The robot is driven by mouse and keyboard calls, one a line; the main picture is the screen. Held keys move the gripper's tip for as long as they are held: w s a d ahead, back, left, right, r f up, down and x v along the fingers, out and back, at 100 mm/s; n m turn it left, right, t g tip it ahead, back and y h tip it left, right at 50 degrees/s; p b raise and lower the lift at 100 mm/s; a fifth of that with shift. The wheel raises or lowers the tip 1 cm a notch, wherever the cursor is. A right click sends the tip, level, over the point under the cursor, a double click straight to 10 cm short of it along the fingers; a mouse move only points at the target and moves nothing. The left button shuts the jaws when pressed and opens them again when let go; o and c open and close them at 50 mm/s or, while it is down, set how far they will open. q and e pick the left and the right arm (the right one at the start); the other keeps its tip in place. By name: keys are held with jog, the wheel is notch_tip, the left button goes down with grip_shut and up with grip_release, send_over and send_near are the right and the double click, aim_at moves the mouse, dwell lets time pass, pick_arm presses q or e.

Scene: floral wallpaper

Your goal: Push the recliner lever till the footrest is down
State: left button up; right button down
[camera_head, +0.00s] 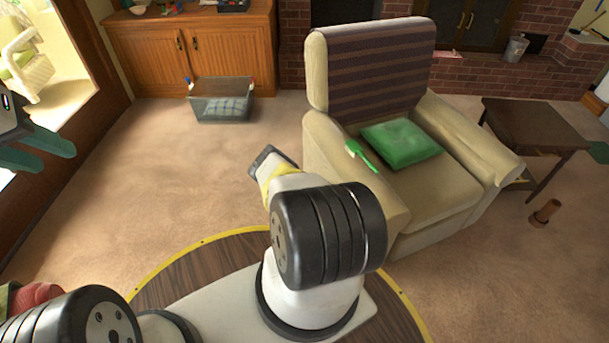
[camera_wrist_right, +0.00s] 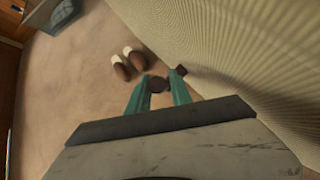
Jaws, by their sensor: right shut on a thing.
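The beige recliner (camera_head: 440,195) stands right of centre in the head view, with a striped throw on its back. Its front looks upright below the seat, with no footrest seen sticking out; my right arm hides part of that side. In the right wrist view, my right gripper (camera_wrist_right: 160,80) is beside the chair's ribbed fabric side (camera_wrist_right: 225,60). Its teal fingers are shut on a small dark brown piece, the lever (camera_wrist_right: 157,86). In the head view the lever and right fingertips are hidden. My left gripper (camera_head: 45,148) is at the left edge, open and empty, away from the chair.
A green cushion (camera_head: 401,142) lies on the seat and a green brush-like item (camera_head: 361,154) on the armrest. A dark side table (camera_head: 535,118) stands right of the chair. A basket (camera_head: 220,105) is on the carpet. Two brown-and-white slippers (camera_wrist_right: 121,68) lie near the gripper.

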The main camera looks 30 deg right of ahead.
jog(key=shift+s+a+f, duration=0.1)
jog(key=shift+s+f, duration=0.3)
jog(key=shift+s, duration=0.3)
jog(key=shift+s+f, duration=0.1)
jog(key=shift+s, duration=0.1)
jog(key=c, duration=1.2)
grip_release()
jog(key=shift+o, duration=0.2)
jog(key=shift+w, duration=0.15)
jog(key=shift+w+r+t, duration=0.1)
jog(key=shift+r+t, duration=0.1)
jog(key=shift+t, duration=0.1)
jog(key=shift+r, duration=0.1)
jog(key=v, duration=0.7)
jog(key=shift+s+r, duration=0.15)
jog(key=shift+s, duration=0.1)
jog(key=shift+a, duration=0.1)
